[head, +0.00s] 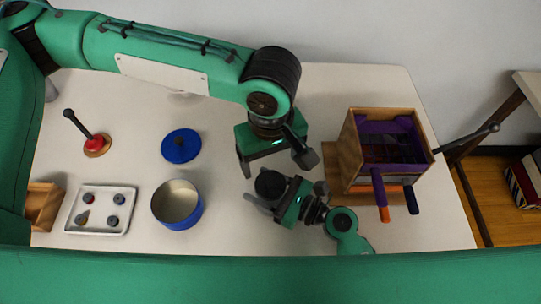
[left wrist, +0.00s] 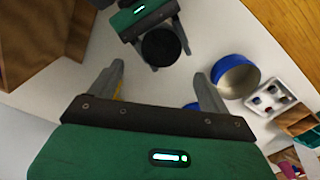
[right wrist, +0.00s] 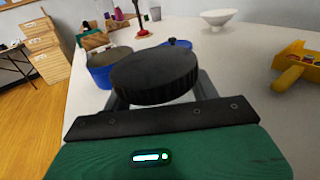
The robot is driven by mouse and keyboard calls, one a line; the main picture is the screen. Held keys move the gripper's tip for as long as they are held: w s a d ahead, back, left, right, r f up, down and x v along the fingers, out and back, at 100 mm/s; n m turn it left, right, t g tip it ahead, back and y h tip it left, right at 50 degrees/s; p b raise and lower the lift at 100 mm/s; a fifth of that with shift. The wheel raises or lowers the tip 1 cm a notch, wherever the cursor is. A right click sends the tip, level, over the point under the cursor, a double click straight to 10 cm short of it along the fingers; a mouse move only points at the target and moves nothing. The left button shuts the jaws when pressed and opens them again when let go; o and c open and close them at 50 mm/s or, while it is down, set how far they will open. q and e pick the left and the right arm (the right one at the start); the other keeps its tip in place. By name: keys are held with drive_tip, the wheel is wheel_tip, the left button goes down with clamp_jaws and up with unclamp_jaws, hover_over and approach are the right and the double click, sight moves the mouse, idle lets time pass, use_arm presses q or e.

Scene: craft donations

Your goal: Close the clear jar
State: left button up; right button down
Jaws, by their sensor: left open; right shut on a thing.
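A black round lid with a ribbed edge (right wrist: 155,77) is held between the fingers of my right gripper (head: 264,196), near the middle of the table. The lid also shows in the head view (head: 270,184) and the left wrist view (left wrist: 160,47). I cannot make out the clear jar in any view; whether anything is under the lid is hidden. My left gripper (head: 276,162) is open, fingers pointing down, just behind the lid in the head view. In the left wrist view nothing is clearly between its fingers (left wrist: 159,72).
A blue pot (head: 170,221) and its blue lid (head: 181,147) lie left of the grippers. A white tray (head: 70,222) and a red-based stand (head: 95,144) are farther left. A wooden box (head: 350,150) with protruding handles stands close on the right. A white bowl (right wrist: 218,17) and yellow tray (right wrist: 305,52) also show.

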sight(270, 184)
use_arm(q)
drive_tip(key=shift+a, duration=0.1)
drive_tip(key=shift+f, duration=4)
